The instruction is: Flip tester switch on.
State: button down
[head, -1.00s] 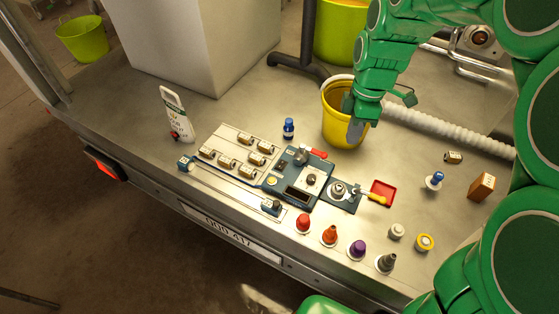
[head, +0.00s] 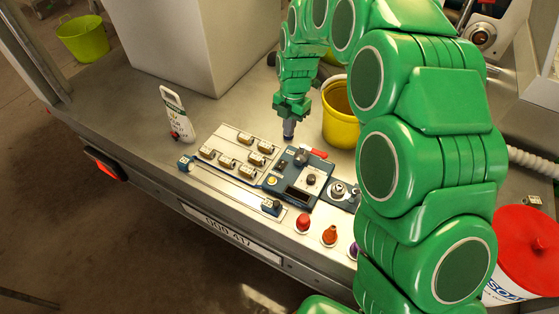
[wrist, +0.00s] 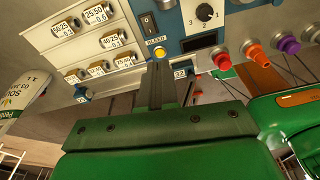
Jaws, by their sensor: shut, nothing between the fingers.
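The tester (head: 292,188) is a blue-grey box on the metal bench, with a dial, a dark display window and a yellow button. In the wrist view, the tester panel (wrist: 180,20) shows a black rocker switch (wrist: 148,23) at its left, above the yellow button (wrist: 160,52) marked BLEED. I cannot tell which way the rocker is set. My gripper (head: 288,134) is shut and empty, pointing down above the bench at the tester's far side. In the wrist view, its fingertips (wrist: 158,66) appear just below the button and apart from the rocker.
A panel of labelled brass blocks (head: 235,150) lies left of the tester. A white bottle (head: 177,115) stands further left. A yellow bucket (head: 340,125) is close right of my gripper. Red (head: 303,223) and orange (head: 329,235) caps stand in front. My arm hides the bench's right side.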

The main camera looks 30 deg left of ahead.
aim_at(280, 167)
jog(key=shift+a+f+n, duration=0.7)
jog(key=shift+a+f, duration=0.2)
jog(key=shift+a, duration=0.2)
jog(key=f, duration=0.4)
jog(key=s+f, duration=0.1)
jog(key=f, duration=0.8)
jog(key=shift+s+f, duration=0.4)
jog(key=shift+s+f, duration=0.1)
jog(key=shift+s+d+f+t, duration=0.15)
jog(key=shift+f+t, duration=0.1)
jog(key=shift+t, duration=0.15)
jog(key=shift+f, duration=0.1)
